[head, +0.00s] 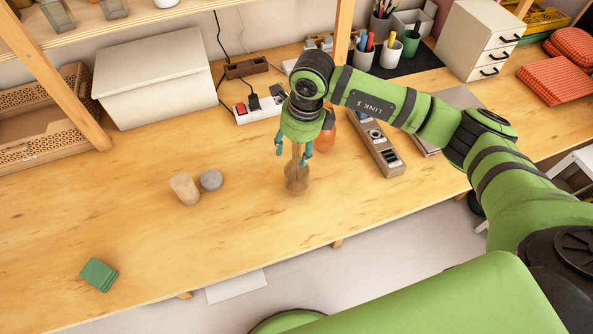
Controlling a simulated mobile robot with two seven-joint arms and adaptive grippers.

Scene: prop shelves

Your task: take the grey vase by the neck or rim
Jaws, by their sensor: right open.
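A small vase (297,180) with a round body and a narrow neck stands upright on the wooden table. It looks brownish rather than grey here. My right gripper (294,154) points down right above it, with its teal fingers open. The vase's neck shows between the two fingers, one on each side. I cannot tell whether either finger touches it. The upper end of the neck is partly hidden by the gripper. My left gripper is not in view.
An orange object (325,141) stands close behind the gripper, partly hidden. A beige cylinder (184,188) and a grey round piece (211,180) sit to the left. A power strip (258,106) and a long grey box (376,143) lie behind. The table's front left is mostly clear.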

